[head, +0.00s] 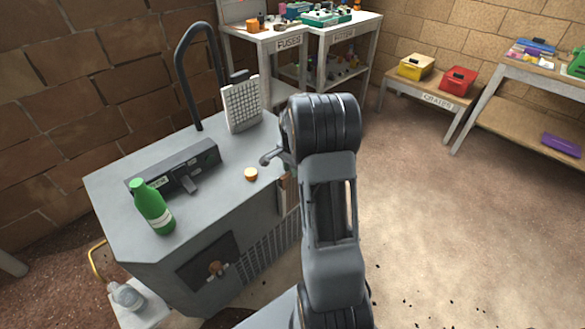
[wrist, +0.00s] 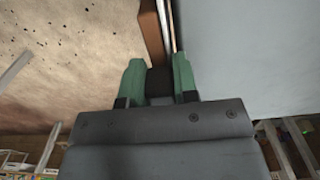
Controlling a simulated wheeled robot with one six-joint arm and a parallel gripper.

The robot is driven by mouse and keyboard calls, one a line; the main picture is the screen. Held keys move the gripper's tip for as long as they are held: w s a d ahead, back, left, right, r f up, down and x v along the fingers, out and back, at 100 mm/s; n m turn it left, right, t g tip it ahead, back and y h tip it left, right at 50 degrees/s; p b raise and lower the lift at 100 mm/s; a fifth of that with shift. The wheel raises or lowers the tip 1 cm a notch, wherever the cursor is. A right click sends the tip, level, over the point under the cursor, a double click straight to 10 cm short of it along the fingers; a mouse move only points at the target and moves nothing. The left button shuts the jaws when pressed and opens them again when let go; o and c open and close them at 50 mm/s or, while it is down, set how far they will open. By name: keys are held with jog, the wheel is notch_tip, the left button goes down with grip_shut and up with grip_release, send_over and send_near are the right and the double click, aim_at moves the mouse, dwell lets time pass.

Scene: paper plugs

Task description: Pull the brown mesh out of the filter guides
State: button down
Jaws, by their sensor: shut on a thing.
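The brown mesh shows in the wrist view as a narrow brown strip (wrist: 151,35), seen edge-on beside the pale side of the grey cabinet (wrist: 235,50). A thin light rail, perhaps a filter guide (wrist: 171,25), runs between them. My gripper (wrist: 158,78) has its two green fingers on either side of a dark block at the strip's near end, shut on it. In the head view a sliver of brown (head: 283,188) shows at the cabinet's right side. My arm hides the fingertips and most of the mesh there. How far the mesh sits in the guides is hidden.
Open floor (head: 430,215) lies to the right. Work tables (head: 285,42) stand behind.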

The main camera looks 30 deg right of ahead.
jog(key=shift+r+p, duration=0.65)
jog(key=shift+r, duration=0.15)
dwell(0.5)
notch_tip(320, 180, up, 17)
jog(key=p, duration=1.3)
jog(key=shift+f, duration=0.15)
dwell(3.2)
dwell(0.5)
jog(key=shift+r+p, duration=1.2)
jog(key=shift+r, duration=0.3)
